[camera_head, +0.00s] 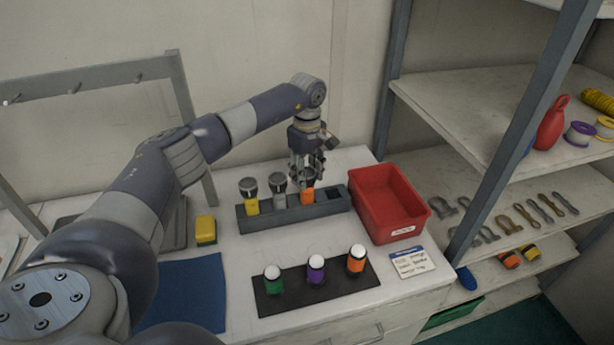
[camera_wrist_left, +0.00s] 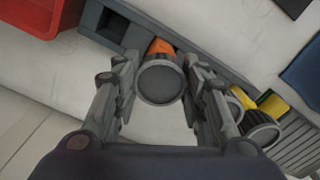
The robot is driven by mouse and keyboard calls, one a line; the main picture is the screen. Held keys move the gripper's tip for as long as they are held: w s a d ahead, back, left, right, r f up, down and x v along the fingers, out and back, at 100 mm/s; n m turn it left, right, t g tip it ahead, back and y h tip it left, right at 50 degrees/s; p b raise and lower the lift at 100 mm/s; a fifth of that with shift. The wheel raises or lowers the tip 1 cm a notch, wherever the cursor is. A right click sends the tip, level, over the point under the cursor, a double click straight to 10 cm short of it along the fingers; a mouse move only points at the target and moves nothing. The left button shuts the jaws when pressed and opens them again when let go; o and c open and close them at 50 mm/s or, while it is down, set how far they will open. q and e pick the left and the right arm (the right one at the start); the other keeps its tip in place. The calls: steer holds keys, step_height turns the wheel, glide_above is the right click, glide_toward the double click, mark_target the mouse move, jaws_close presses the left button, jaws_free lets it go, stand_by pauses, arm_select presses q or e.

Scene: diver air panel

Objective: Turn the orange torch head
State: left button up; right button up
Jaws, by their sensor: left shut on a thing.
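The orange torch (camera_head: 307,195) stands upright in the grey rack (camera_head: 262,222), to the right of a grey torch (camera_head: 279,190) and a yellow torch (camera_head: 251,196). My left gripper (camera_head: 306,178) comes down over the orange torch from above and is shut on its dark head. In the left wrist view the round head (camera_wrist_left: 160,82) sits between the two fingers, with a bit of orange body (camera_wrist_left: 160,46) showing behind it. The fingers partly hide the head in the head view. My right gripper is not in view.
A red bin (camera_head: 388,203) stands right of the rack. In front, a black mat (camera_head: 330,290) holds green, purple and orange white-topped items. A yellow block (camera_head: 205,230), a blue cloth (camera_head: 190,290) and a label card (camera_head: 410,262) lie nearby. A shelf post (camera_head: 520,130) rises at right.

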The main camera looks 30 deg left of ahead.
mark_target(307, 172)
arm_select(q)
steer(key=n+b, duration=0.1)
steer(key=n, duration=0.4)
steer(key=shift+n, duration=0.3)
steer(key=n, duration=0.5)
steer(key=shift+n, duration=0.3)
steer(key=o, duration=1.1)
steer(key=shift+r, duration=0.2)
step_height(307, 172, up, 12)
steer(key=shift+f, duration=0.2)
